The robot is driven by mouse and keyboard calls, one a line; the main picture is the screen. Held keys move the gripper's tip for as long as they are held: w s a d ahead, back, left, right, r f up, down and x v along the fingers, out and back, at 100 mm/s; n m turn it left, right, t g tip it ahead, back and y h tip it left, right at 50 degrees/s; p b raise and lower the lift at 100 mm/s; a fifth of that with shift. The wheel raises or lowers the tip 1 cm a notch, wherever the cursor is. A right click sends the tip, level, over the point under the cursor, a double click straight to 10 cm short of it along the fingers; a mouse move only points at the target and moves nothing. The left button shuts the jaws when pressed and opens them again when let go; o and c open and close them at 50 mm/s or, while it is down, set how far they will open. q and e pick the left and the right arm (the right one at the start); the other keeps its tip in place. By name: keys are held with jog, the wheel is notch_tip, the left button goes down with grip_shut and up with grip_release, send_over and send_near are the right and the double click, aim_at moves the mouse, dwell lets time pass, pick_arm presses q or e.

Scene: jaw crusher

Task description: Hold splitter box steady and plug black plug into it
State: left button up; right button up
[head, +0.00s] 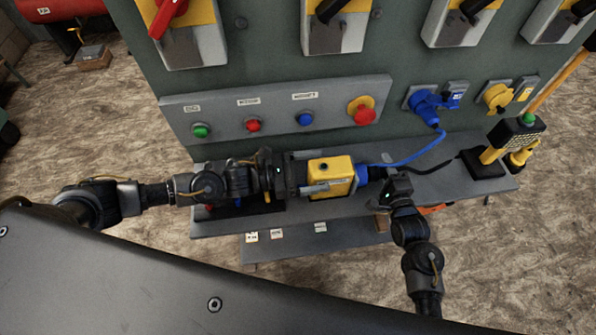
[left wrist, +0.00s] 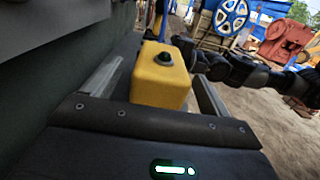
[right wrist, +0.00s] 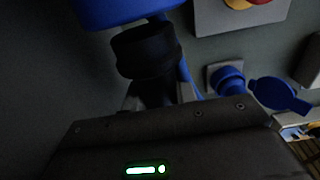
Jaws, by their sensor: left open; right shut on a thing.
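The yellow splitter box (head: 339,170) lies on the grey shelf, with a blue part (head: 361,174) on its right end and a blue cable running from there to the panel. My left gripper (head: 320,173) is open around the box; in the left wrist view the box (left wrist: 160,82) stands between the two fingers. My right gripper (head: 386,193) is just right of the box, shut on the black plug (right wrist: 147,50). In the right wrist view the plug is close to the blue part (right wrist: 120,10) at the top; I cannot tell whether they touch.
The grey shelf (head: 465,192) runs below the switch panel. A blue panel plug (head: 426,104) sits above right, and a black-and-yellow lamp-like device (head: 492,156) stands at the shelf's right. Push buttons (head: 305,118) line the panel behind the box.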

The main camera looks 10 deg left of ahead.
pick_arm(q)
jog(key=shift+w+d, duration=0.15)
jog(key=shift+d, duration=0.3)
jog(key=c, duration=1.5)
dwell(1.2)
dwell(0.4)
